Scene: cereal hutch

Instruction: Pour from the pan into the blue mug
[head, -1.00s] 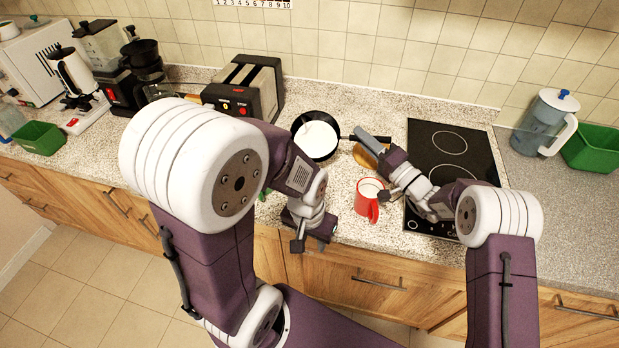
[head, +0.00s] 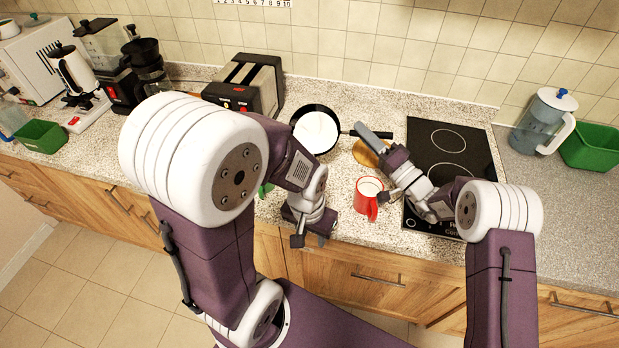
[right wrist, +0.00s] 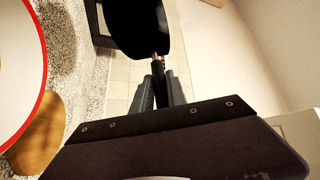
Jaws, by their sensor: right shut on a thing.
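The black pan (head: 304,143) has white contents and shows left of the hob in the head view. Its dark underside or side (right wrist: 135,25) shows at the top of the right wrist view. My right gripper (head: 362,131) is shut on the pan's handle; its fingers (right wrist: 158,88) close around the handle in the right wrist view. No blue mug is visible in either view. A red mug (head: 364,203) with pale contents stands upright on the counter, in front of the pan. My left gripper (head: 312,233) hangs near the counter's front edge, left of the red mug; its fingers are unclear.
A round wooden board (head: 365,156) lies under my right gripper. The black hob (head: 447,145) is right of it. A toaster (head: 250,85) stands behind left. A green thing (head: 265,190) is mostly hidden by my left arm. A jug (head: 545,122) stands far right.

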